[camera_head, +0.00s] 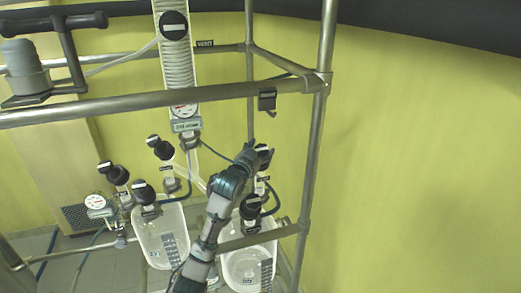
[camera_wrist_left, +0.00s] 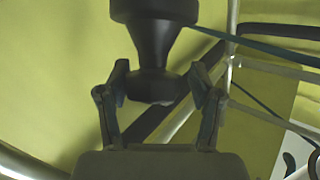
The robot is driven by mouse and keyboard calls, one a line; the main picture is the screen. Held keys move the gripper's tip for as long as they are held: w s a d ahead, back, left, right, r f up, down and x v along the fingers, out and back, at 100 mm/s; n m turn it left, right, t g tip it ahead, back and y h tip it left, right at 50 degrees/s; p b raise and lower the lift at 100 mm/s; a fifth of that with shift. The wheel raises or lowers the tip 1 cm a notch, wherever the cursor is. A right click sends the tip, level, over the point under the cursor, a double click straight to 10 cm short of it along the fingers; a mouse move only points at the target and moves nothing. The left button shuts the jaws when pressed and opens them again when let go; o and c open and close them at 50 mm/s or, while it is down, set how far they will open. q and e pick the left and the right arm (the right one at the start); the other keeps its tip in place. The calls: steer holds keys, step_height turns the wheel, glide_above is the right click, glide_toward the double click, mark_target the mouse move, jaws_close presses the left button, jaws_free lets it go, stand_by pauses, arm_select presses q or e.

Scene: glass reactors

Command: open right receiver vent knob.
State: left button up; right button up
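The right glass receiver (camera_head: 237,266) hangs low in the frame. One black knob (camera_head: 250,206) stands above it, and another black knob (camera_head: 264,151) is higher up, partly hidden by my left gripper (camera_head: 254,157). In the left wrist view, a black flared knob (camera_wrist_left: 153,50) with a narrow neck sits between the two fingers of my left gripper (camera_wrist_left: 159,82). The fingers are spread on both sides of it, with slim gaps visible. Which label this knob carries cannot be read. My right gripper is not in view.
The left glass receiver (camera_head: 162,240) has black knobs above it. A metal frame post (camera_head: 314,150) stands right of my gripper, and a horizontal bar (camera_head: 120,106) crosses above. Thin hoses run near the knobs. The yellow wall (camera_head: 420,170) is behind; the right side is clear.

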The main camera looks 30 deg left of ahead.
arm_select(q)
steer(key=shift+s+d+r, duration=0.1)
steer(key=shift+d+r, duration=0.1)
steer(key=shift+d, duration=0.15)
steer(key=c, duration=0.7)
steer(key=shift+d, duration=0.1)
steer(key=shift+r+n+y, duration=0.1)
steer(key=shift+n+y, duration=0.4)
steer(key=shift+n+y, duration=0.3)
steer(key=n+y+b, duration=0.1)
steer(key=n+y, duration=0.3)
steer(key=shift+n+g+y+b, duration=0.3)
steer(key=shift+g+b, duration=0.05)
steer(key=shift+g, duration=0.05)
steer(key=n+g+y+b, duration=0.1)
steer(key=n+y, duration=0.1)
steer(key=n+g+y+b, duration=0.1)
steer(key=n+g+y, duration=0.1)
steer(key=n+y, duration=0.1)
steer(key=shift+n+g, duration=0.3)
steer(key=shift+r+n+g+y+b, duration=0.1)
steer(key=shift+n+g+y+b, duration=0.55)
steer(key=shift+n+g+y, duration=0.6)
steer(key=shift+s+n+g, duration=0.1)
steer(key=shift+n+g, duration=0.25)
steer(key=shift+n, duration=0.2)
